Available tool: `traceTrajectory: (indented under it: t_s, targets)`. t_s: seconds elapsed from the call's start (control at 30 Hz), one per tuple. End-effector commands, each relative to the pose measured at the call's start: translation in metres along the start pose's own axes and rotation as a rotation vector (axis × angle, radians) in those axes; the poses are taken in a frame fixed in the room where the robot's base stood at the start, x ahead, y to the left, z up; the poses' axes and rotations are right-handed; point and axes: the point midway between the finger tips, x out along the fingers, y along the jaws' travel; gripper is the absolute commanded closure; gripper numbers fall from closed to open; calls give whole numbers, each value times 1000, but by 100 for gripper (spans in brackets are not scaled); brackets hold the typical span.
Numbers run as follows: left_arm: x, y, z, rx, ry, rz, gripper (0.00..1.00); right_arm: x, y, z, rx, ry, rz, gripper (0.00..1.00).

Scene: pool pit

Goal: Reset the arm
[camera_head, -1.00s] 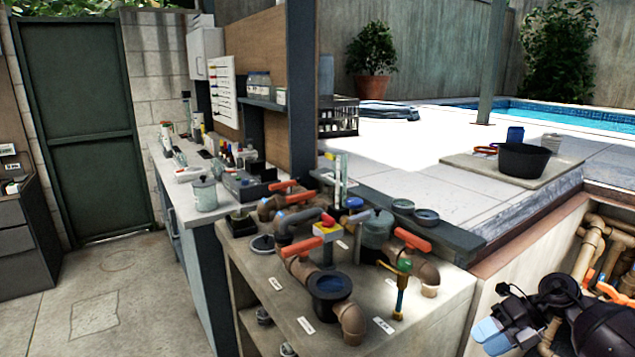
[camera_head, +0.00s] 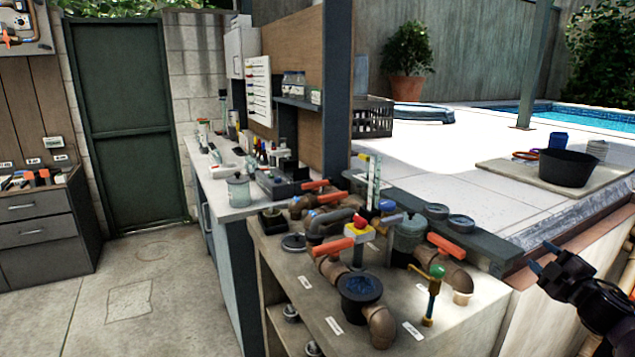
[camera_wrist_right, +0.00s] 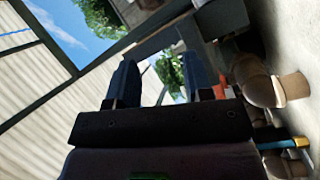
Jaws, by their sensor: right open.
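My right gripper (camera_head: 543,257) is at the right of the head view, beside the right end of the bench with the pipework. Its two bluish fingers are apart with nothing between them. In the right wrist view its fingers (camera_wrist_right: 162,80) stand apart against leaves, sky and a pale corrugated wall. A brass valve with a green knob (camera_head: 433,290) stands on the bench, left of my right gripper and clear of it. My left gripper is not in view.
The bench holds orange-handled valves (camera_head: 446,246), a dark-collared pipe opening (camera_head: 360,288) and a grey pot (camera_head: 408,235). A black bowl (camera_head: 569,168) sits on a slab behind my right gripper. Brown pipes show close on the right in the wrist view (camera_wrist_right: 262,82). Open floor (camera_head: 150,290) lies left.

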Motion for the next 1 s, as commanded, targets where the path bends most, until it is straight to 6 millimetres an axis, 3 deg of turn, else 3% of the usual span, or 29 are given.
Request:
traceTrajectory:
  t_s: [0.33,0.4,0.67,0.87,1.0]
  targets:
    - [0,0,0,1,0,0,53,-11,-16,57,248,-370,-54,53]
    - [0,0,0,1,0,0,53,-25,-48,54,268,-364,-89,53]
    - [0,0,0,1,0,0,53,-80,-148,36,371,-375,-202,53]
    - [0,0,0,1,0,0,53,-152,-240,5,505,-401,-305,53]
    - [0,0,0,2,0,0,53,-212,-294,-26,621,-431,-364,53]
